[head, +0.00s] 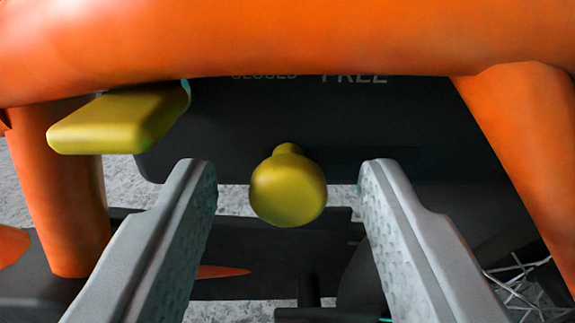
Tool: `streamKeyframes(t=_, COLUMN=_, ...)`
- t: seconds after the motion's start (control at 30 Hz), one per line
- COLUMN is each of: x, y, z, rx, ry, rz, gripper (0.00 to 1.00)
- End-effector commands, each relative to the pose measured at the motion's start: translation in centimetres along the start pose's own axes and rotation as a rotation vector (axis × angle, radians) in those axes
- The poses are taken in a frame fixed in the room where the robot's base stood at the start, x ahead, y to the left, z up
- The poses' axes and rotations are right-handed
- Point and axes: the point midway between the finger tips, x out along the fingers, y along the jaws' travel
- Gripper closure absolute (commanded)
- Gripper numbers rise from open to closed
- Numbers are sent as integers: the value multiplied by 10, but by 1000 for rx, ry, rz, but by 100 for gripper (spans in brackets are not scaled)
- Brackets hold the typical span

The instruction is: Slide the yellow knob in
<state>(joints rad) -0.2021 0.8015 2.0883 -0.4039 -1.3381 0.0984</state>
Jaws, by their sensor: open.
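The yellow knob (288,190) is a round-ended knob on a short stem that sticks out of a dark panel (330,120). It shows in the middle of the head view. My gripper (288,185) is open, with one grey finger to the left of the knob and one to the right. There is a clear gap on both sides, and neither finger appears to touch the knob. The panel carries pale lettering, "FREE" and a partly hidden word that looks like "CLOSED", just below the orange tube.
A thick orange frame tube (290,40) crosses above the knob, with orange legs at the left (62,200) and right (525,150). A flat yellow lever (120,122) juts out at upper left. Dark parts and grey ground lie below. Thin wire spokes show at lower right.

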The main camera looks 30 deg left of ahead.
Motion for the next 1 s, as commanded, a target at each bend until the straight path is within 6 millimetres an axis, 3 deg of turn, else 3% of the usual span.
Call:
streamKeyframes(t=0.27, x=1, y=0, z=0, rx=0, ry=0, rz=0, gripper=57)
streamKeyframes(t=0.4, x=1, y=0, z=0, rx=0, ry=0, rz=0, gripper=85)
streamKeyframes(t=0.5, x=1, y=0, z=0, rx=0, ry=0, rz=0, gripper=100)
streamKeyframes(t=0.73, x=1, y=5, z=0, rx=0, ry=1, rz=1, gripper=100)
streamKeyframes(t=1.0, x=0, y=41, z=0, rx=-1, ry=1, rz=3, gripper=100)
